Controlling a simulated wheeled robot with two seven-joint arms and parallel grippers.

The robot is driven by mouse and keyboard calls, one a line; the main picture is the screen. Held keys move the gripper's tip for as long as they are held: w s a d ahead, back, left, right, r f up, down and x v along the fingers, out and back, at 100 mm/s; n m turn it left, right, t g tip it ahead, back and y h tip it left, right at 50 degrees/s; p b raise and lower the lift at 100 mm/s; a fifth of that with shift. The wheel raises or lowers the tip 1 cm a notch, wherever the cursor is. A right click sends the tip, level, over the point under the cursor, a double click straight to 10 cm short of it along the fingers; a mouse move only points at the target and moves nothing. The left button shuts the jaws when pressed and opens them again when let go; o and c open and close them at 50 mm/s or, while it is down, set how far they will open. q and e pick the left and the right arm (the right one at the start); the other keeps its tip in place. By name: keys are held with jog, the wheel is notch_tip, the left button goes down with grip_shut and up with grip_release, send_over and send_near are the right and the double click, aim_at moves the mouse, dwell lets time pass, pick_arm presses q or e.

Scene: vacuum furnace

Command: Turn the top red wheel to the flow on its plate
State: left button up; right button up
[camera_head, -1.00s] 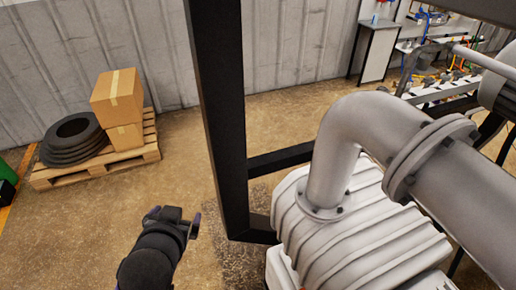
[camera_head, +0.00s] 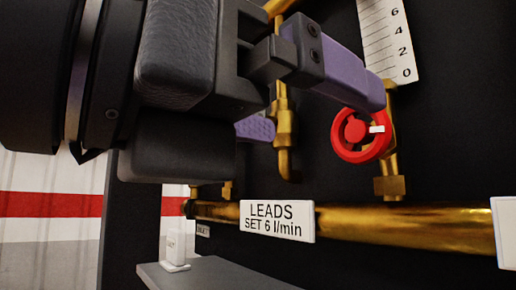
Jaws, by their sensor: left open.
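A red wheel (camera_head: 342,136) with a white mark on its right side sits on a brass valve, right of centre. It is the only wheel in view, so I cannot tell whether it is the top one. A white plate (camera_head: 277,221) reading "LEADS SET 6 l/min" is on the brass pipe, below and left of the wheel. A white scale (camera_head: 388,40) marked 6, 4, 2, 0 is above the wheel. My left gripper (camera_head: 322,112) is large in the foreground, open, with purple fingers. One fingertip overlaps the view just above the wheel. My right gripper is not in view.
A horizontal brass pipe (camera_head: 410,226) runs below the wheel across a black panel. A vertical brass fitting (camera_head: 285,128) stands left of the wheel. Another white plate (camera_head: 506,232) is cut off at the right edge. A grey ledge (camera_head: 215,275) juts out at the bottom.

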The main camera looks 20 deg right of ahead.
aim_at(355, 133)
pick_arm(q)
jog(key=p+x, duration=0.3)
jog(key=x, duration=0.5)
jog(key=shift+s+r, duration=0.1)
jog(key=shift+r, duration=0.1)
jog(key=shift+d+f+p, duration=0.15)
jog(key=shift+d+p, duration=0.2)
jog(key=shift+d, duration=0.05)
jog(key=c, duration=1.2)
jog(key=shift+f+m+b, duration=0.1)
jog(key=shift+m+b, duration=0.2)
